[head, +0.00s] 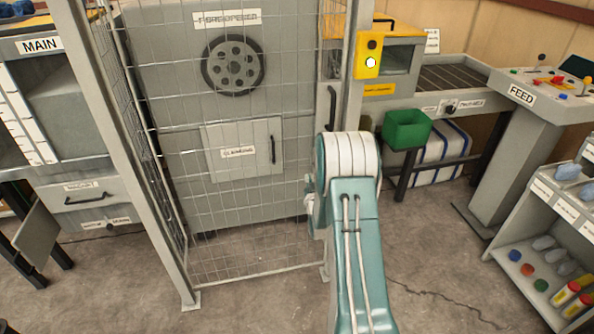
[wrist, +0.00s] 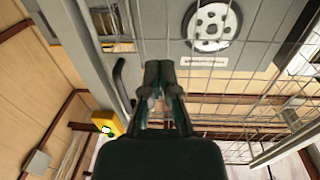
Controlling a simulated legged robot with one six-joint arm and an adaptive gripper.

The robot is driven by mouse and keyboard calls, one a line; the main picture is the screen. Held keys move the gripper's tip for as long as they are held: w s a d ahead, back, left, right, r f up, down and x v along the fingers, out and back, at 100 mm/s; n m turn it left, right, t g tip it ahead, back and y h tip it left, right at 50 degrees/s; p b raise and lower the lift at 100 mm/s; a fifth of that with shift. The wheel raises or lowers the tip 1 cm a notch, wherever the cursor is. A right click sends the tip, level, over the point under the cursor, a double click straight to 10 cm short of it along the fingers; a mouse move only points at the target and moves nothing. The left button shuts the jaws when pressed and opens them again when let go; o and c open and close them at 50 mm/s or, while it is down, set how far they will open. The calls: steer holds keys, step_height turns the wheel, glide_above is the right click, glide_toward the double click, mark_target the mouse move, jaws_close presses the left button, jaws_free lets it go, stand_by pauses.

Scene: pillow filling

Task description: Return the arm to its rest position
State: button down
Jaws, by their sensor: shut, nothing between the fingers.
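My arm (head: 355,240) is teal and white and rises from the bottom of the head view, right of centre, in front of the wire cage. Its end is hidden behind the arm links there. My gripper (wrist: 160,75) shows in the wrist view with its dark fingertips together and nothing held between them. In that view it is in front of a grey machine, with a round wheel (wrist: 211,25) up to the right and a dark handle (wrist: 122,85) to the left.
A wire mesh cage (head: 250,270) encloses the grey machine (head: 170,45). The MAIN cabinet (head: 60,130) stands left. Concrete floor (head: 430,270) is open right of my arm.

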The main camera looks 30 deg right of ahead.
steer(key=s+a+r+n+g+y, duration=0.1)
steer(key=s+a+r+g+y, duration=0.2)
steer(key=a+r, duration=0.55)
steer(key=s+a+r+n+g+y, duration=0.15)
steer(key=s+a+r, duration=0.25)
steer(key=a+r, duration=0.5)
steer(key=s+a+r+n+g+y, duration=0.1)
steer(key=s+a, duration=0.4)
steer(key=s, duration=0.8)
steer(key=s+a+r+n+g+y, duration=0.1)
steer(key=s+a+r+g, duration=0.2)
steer(key=s, duration=1.1)
steer(key=a+g, duration=0.2)
steer(key=a, duration=0.1)
steer(key=shift+s, duration=0.3)
steer(key=shift+r+g+y, duration=0.1)
steer(key=shift+g+y, duration=0.15)
